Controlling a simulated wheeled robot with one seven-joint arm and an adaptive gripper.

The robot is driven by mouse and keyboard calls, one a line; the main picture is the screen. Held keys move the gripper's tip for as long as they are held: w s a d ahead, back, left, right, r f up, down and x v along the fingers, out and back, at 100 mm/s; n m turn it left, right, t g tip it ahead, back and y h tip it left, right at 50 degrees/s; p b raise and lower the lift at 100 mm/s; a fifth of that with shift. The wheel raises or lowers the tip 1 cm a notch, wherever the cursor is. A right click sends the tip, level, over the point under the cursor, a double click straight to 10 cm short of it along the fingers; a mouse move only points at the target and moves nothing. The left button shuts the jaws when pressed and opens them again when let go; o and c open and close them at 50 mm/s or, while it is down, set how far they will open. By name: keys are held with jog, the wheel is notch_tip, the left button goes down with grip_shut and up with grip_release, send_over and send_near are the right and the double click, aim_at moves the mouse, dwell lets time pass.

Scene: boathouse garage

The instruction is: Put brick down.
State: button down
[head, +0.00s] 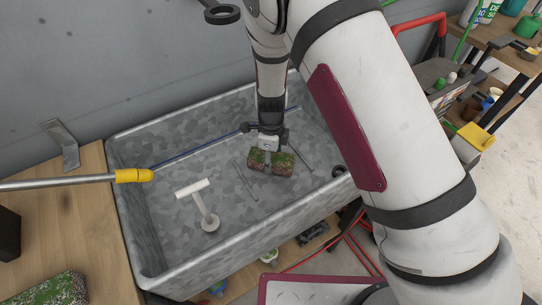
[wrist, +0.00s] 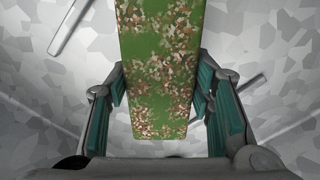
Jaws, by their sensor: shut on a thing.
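The brick (head: 284,163) is brown with green mossy patches and lies lengthwise across my gripper in the head view. It fills the middle of the wrist view (wrist: 158,70). My gripper (head: 268,147) is shut on the brick, with a teal-padded finger on each side of it in the wrist view. The brick is inside the grey mottled metal basin (head: 152,238). I cannot tell whether its underside touches the basin floor. The arm hides part of the basin's right side.
Thin rods (head: 245,180) lie beside the brick. A pole with a yellow end (head: 133,176) reaches over the left rim. Another mossy brick (head: 50,289) lies on the wooden counter (head: 88,220).

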jog(key=shift+f, duration=0.6)
dwell(0.7)
jog(key=c, duration=0.7)
grip_release()
notch_tip(320, 180, up, 12)
jog(key=shift+c, duration=0.5)
grip_shut()
dwell(0.3)
